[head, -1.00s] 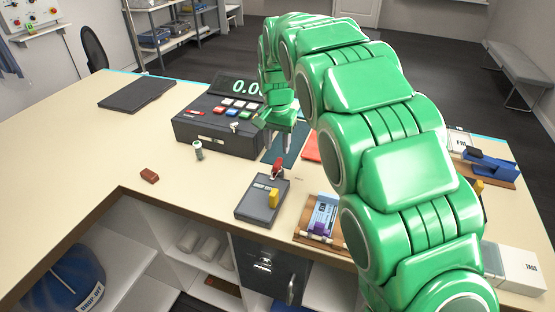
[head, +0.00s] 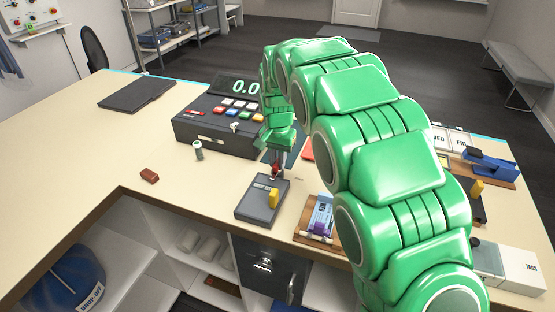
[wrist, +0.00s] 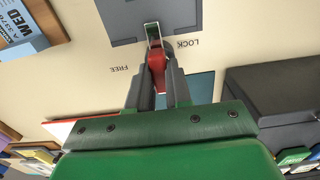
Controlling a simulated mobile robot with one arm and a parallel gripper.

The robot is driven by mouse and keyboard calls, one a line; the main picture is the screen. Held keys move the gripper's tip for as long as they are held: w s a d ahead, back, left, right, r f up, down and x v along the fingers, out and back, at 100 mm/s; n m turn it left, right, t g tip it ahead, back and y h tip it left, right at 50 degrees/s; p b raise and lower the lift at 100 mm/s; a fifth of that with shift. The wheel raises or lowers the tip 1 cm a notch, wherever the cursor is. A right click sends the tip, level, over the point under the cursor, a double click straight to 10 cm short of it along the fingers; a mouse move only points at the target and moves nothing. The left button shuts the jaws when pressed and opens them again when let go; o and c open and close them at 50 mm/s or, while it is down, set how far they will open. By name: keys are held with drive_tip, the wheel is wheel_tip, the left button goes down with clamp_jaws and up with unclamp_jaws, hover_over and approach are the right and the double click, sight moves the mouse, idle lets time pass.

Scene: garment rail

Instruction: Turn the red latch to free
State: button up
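The red latch (head: 276,170) stands at the far end of a small grey box (head: 248,210) on the counter. In the wrist view the latch (wrist: 157,68) points from its silver mount toward my gripper, between the printed words FREE on the left and LOCK on the right. My gripper (wrist: 158,75) has one finger on each side of the latch, very close to it. Whether the fingers press on it cannot be told. In the head view my gripper (head: 277,163) comes down from above and hides part of the latch.
A yellow piece (head: 274,198) sits on the grey box. A dark register (head: 215,125) with coloured buttons stands behind to the left. A wooden tray (head: 305,238) lies to the right. A brown block (head: 149,175) and a small cylinder (head: 198,150) lie left; the counter between is mostly bare.

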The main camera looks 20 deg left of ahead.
clamp_jaws()
drive_tip(key=shift+n, duration=0.3)
drive_tip(key=n, duration=0.3)
drive_tip(key=shift+n, duration=0.3)
drive_tip(key=n, duration=0.3)
drive_tip(key=shift+n, duration=0.4)
drive_tip(key=n, duration=0.4)
drive_tip(key=shift+n, duration=2.1)
